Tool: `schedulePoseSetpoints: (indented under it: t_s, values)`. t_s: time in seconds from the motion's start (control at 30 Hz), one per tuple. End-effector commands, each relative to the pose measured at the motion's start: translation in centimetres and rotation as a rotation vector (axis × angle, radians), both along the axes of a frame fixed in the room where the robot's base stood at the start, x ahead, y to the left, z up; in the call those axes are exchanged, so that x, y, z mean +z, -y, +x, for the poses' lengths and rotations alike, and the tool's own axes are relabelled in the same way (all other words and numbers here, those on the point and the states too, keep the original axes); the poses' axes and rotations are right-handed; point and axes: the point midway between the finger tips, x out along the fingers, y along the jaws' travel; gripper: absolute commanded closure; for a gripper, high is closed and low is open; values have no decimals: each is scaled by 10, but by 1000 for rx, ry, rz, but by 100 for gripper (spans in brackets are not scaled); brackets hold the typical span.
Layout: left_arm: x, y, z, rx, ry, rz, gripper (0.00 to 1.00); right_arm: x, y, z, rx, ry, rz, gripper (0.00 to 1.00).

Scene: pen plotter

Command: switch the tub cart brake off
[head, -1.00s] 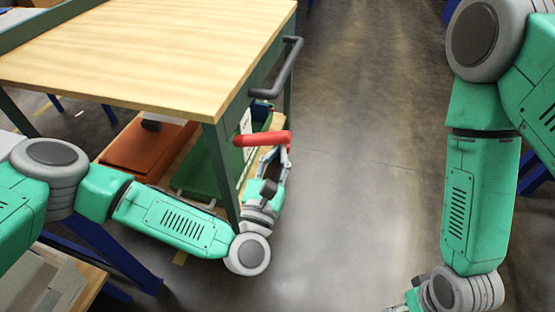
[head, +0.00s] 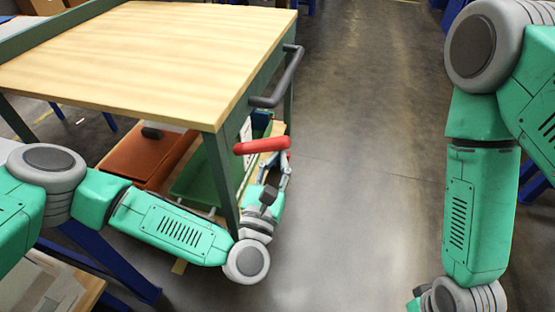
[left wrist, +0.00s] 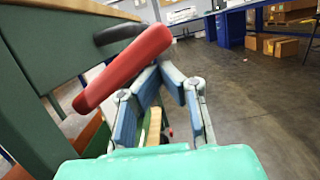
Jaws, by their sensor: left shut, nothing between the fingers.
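The red brake lever (head: 262,146) sticks out beside the front corner leg of the wood-topped cart (head: 140,60), below its top. It lies nearly level, its left end slightly lower in the head view. My left gripper (head: 285,158) is shut and empty, with its fingertips close by the right end of the lever. In the left wrist view the lever (left wrist: 125,68) slants up to the right, just left of my left gripper's fingertips (left wrist: 165,68). I cannot tell whether they touch it.
A dark push handle (head: 278,85) juts from the cart's side above the lever. An orange tub (head: 140,160) and a green tub (head: 195,180) sit on the lower shelf. The floor (head: 350,200) right of the cart is clear.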

Motion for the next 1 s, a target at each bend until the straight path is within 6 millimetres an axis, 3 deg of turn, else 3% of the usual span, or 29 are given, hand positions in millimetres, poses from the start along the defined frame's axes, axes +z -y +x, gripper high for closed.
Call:
schedulePoseSetpoints:
  t_s: [0.33, 0.43, 0.7, 1.0]
  values:
    - [-46, 14, 1, -2, -6, 1, 100, -47, 0, 0, 0, 0, 0, 30]
    - [-42, 8, -25, -5, -12, 3, 100, -29, 0, -1, 0, -1, 0, 30]
    - [-54, -3, -75, -3, -11, 2, 100, -14, 0, 0, 0, 0, 0, 30]
    - [-60, -7, -95, -3, -8, 4, 100, -11, 0, 0, 0, 0, 0, 30]
